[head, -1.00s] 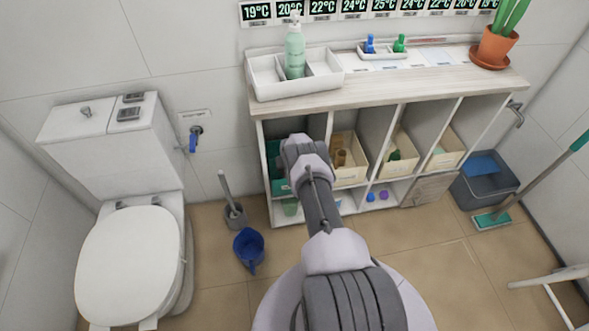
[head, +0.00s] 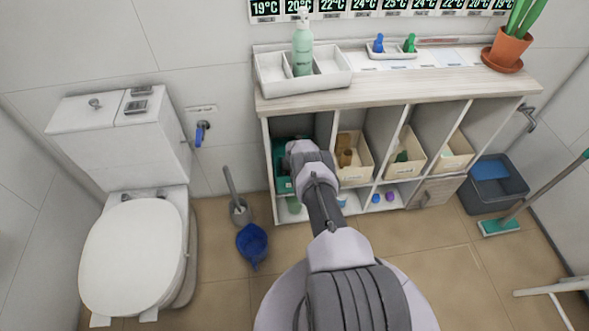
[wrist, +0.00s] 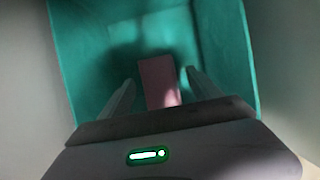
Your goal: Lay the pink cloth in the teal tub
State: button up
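The teal tub (head: 283,185) stands in the leftmost compartment of the shelf unit, partly hidden behind my arm in the head view. In the wrist view the tub (wrist: 88,55) fills most of the picture, and I look down into it. The pink cloth (wrist: 158,80) shows as a narrow strip over the inside of the tub, between my fingers. My gripper (wrist: 160,78) is open, with a small gap on each side of the cloth. I cannot tell how much of the cloth touches the tub floor. In the head view my fingers and the cloth are hidden.
Compartment walls (head: 321,125) stand close to the tub. Cream bins (head: 357,173) fill the compartments to the right. A blue jug (head: 252,240) and a toilet brush (head: 239,212) stand on the floor.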

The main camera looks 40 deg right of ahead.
jog(key=shift+s+a+f, duration=0.2)
jog(key=shift+s+f, duration=0.15)
jog(key=shift+f, duration=0.1)
jog(key=shift+w+r, duration=0.1)
jog(key=shift+r, duration=0.4)
jog(key=p+v, duration=0.9)
jog(key=v, duration=0.3)
jog(key=shift+w+d+r, duration=0.15)
jog(key=shift+w+r, duration=0.1)
